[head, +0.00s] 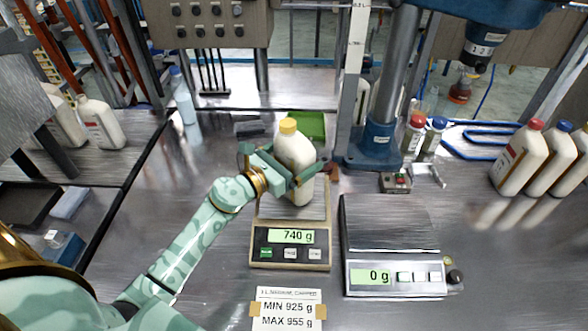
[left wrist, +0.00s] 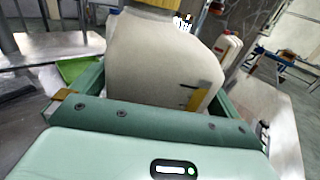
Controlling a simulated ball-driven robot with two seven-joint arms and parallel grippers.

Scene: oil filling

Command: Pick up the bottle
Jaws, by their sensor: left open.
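A white bottle with a yellow cap (head: 296,158) stands upright on the left scale (head: 292,238), whose display reads 740 g. My left gripper (head: 318,172) is around the bottle at mid-height, with its fingers on either side. In the left wrist view the bottle's pale body (left wrist: 160,70) fills the space between the open fingers (left wrist: 160,95). Whether a finger touches the bottle is hard to tell. My right gripper is not in these views.
A second scale (head: 392,225) reading 0 g is to the right, empty. A blue drill-like stand (head: 375,145) rises behind it. A green tray (head: 312,125) lies behind the bottle. Several capped bottles (head: 522,158) stand at the right. A label card (head: 289,308) lies in front.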

